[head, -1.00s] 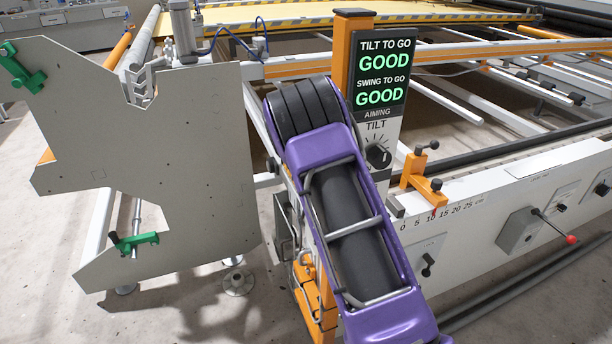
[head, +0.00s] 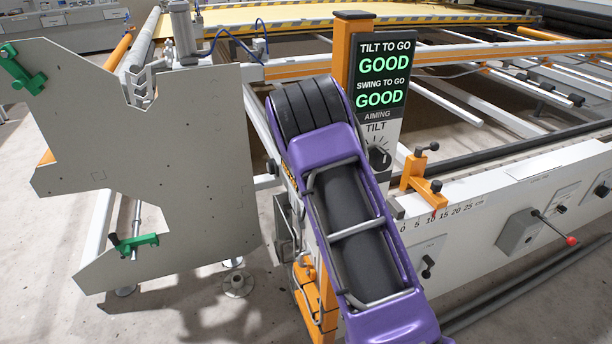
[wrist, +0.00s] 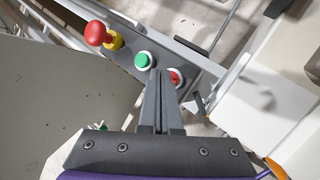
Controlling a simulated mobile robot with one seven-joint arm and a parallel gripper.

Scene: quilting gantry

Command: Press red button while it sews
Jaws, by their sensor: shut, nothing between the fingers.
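My gripper (wrist: 161,76) shows in the wrist view, its two dark fingers shut together with nothing between them. The red button (wrist: 176,77) sits in a pale ring on a grey control strip (wrist: 204,66), just right of the fingertips. The right finger covers part of its left side. I cannot tell whether the fingertip touches it. A green button (wrist: 143,61) lies just left of the tips, also in a pale ring. In the head view my purple arm fills the middle, and the gripper and both buttons are hidden.
A red mushroom knob (wrist: 97,33) on a yellow base stands farther left on the strip. A large grey plate (head: 160,170) stands left of my arm. A display (head: 381,75) reads GOOD for tilt and swing. A red-tipped lever (head: 570,240) sticks out at right.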

